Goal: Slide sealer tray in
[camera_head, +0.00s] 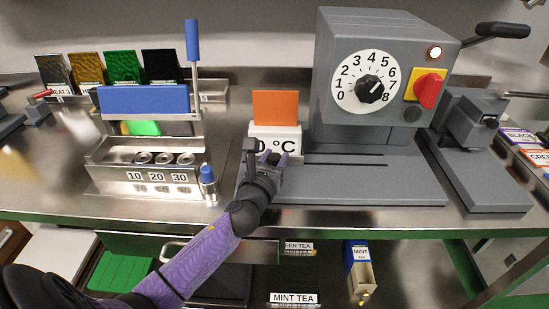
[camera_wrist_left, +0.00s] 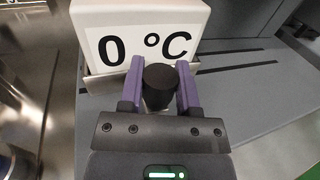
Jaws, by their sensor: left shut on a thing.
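The grey sealer (camera_head: 375,60) stands at the center right, with a numbered dial and a red-and-yellow switch. Its wide grey base (camera_head: 400,185) has long slots. A white block (camera_head: 291,138) marked "0 °C" sits at the left end of this base, with an orange piece (camera_head: 275,106) upright behind its top. In the left wrist view the white block (camera_wrist_left: 140,30) rests in a thin metal holder. My left gripper (camera_head: 272,158) is in front of the block. Its purple fingers (camera_wrist_left: 160,82) are shut on a black round knob (camera_wrist_left: 159,88). My right gripper is not in view.
A metal dispenser (camera_head: 145,175) with a blue panel and blue-handled lever stands to the left. Another grey machine (camera_head: 470,115) is at the right. Below are a mint tea box (camera_head: 358,270) and a green tray (camera_head: 120,272). The slotted base right of the block is clear.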

